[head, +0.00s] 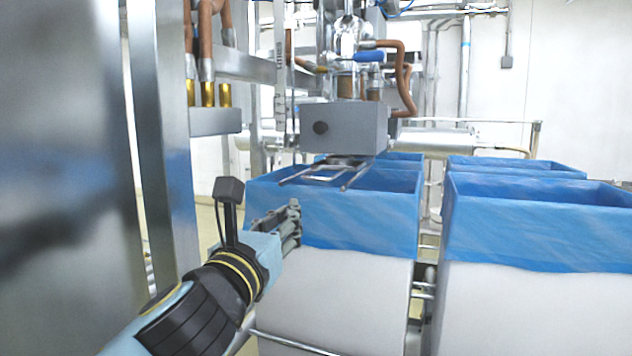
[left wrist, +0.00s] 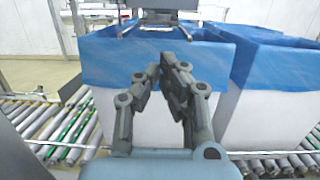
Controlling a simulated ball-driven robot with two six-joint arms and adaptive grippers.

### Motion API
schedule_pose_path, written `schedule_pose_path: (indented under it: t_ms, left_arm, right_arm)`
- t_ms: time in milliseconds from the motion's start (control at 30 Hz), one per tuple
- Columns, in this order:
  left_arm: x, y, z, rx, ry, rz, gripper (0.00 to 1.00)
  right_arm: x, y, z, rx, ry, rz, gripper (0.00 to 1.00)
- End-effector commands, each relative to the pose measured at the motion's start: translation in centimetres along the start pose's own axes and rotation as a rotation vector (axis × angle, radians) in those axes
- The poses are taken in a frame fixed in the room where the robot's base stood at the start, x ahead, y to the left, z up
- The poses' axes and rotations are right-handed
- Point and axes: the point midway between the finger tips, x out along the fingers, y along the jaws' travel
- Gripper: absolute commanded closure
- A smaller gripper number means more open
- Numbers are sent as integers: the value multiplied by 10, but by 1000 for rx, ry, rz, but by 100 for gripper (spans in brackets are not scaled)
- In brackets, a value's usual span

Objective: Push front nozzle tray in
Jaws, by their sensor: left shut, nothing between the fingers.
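The front nozzle tray (head: 327,174) is a thin metal frame that sticks out under a grey nozzle box (head: 345,128), above the left blue-lined box. The tray also shows at the top of the left wrist view (left wrist: 153,28). My left gripper (head: 295,210) is shut and empty. In the head view it is in front of the left box's blue liner, lower than the tray and apart from it. In the left wrist view the gripper's fingertips (left wrist: 162,68) point toward the liner below the tray. My right gripper is in neither view.
A white box with a blue liner (head: 345,225) stands under the nozzle, and a second lined box (head: 535,235) stands to its right. Metal posts (head: 160,130) rise close to my left arm. Roller conveyors (left wrist: 55,125) run beneath the boxes.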

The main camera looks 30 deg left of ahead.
Motion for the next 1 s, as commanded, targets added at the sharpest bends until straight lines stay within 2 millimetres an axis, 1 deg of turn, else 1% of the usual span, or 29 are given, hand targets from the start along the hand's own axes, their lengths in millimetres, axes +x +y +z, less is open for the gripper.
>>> schedule_pose_path:
  t_ms: [67,167,400,600,700,800,1000]
  left_arm:
    - [12,0,3,1,-4,0,100]
    - [32,0,3,1,-5,0,100]
    - [84,0,3,0,-4,1,100]
    - [117,0,3,-2,-3,1,100]
    - [126,0,2,-1,-3,0,100]
    - [131,0,2,-1,-1,0,100]
    - [133,0,1,-1,-1,0,100]
  right_arm:
    - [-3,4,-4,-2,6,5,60]
    - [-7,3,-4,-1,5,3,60]
    - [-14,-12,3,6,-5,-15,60]
    - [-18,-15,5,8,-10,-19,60]
    - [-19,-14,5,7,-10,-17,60]
    - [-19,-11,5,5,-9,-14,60]
    - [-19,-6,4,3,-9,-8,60]
